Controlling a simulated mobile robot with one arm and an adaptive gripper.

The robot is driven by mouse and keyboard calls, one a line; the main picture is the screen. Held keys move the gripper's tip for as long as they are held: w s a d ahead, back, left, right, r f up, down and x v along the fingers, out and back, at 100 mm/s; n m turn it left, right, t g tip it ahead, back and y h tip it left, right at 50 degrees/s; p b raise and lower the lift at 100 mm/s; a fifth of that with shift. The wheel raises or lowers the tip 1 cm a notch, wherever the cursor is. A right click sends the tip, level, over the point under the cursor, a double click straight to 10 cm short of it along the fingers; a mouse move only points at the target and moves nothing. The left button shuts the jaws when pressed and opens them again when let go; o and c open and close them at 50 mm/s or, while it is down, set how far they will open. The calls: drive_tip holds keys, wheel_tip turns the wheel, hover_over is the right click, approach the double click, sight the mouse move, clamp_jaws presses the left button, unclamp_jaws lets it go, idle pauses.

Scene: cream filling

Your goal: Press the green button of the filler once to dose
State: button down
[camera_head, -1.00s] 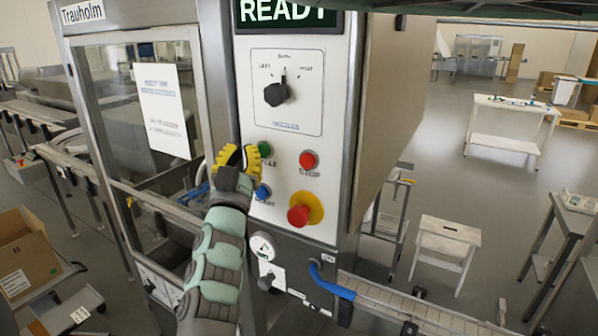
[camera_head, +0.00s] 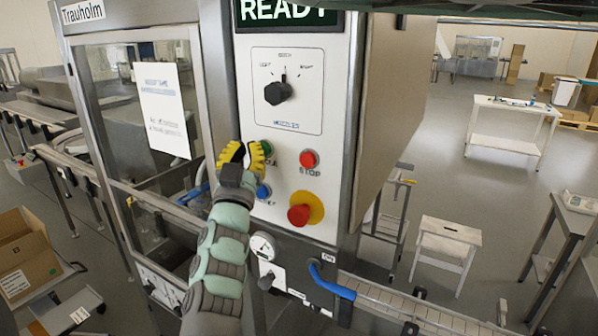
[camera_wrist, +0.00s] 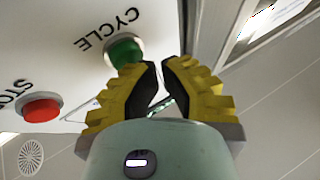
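The green button (camera_head: 266,147), labelled CYCLE, is on the filler's white panel (camera_head: 330,90), partly covered by my gripper in the head view. In the wrist view the green button (camera_wrist: 125,51) stands just beyond the left fingertip. My gripper (camera_head: 243,150) has yellow fingers with dark pads and is just left of the button. In the wrist view my gripper (camera_wrist: 161,62) shows a narrow gap between its fingertips and holds nothing. I cannot tell whether a finger touches the button. The display (camera_head: 288,14) reads READY.
A red STOP button (camera_head: 309,159), a blue button (camera_head: 263,191) and a red emergency knob (camera_head: 300,214) on a yellow base are close by. A black selector knob (camera_head: 277,92) is above. A glass door (camera_head: 135,110) stands to the left.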

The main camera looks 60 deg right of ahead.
drive_tip(key=shift+d, duration=0.45)
idle(0.3)
drive_tip(key=shift+a, duration=0.1)
drive_tip(key=shift+a+p, duration=0.5)
drive_tip(key=shift+a, duration=0.35)
drive_tip(key=shift+a, duration=0.1)
drive_tip(key=shift+s+a+p, duration=0.2)
drive_tip(key=shift+a+p, duration=1.3)
drive_tip(key=shift+a, duration=0.9)
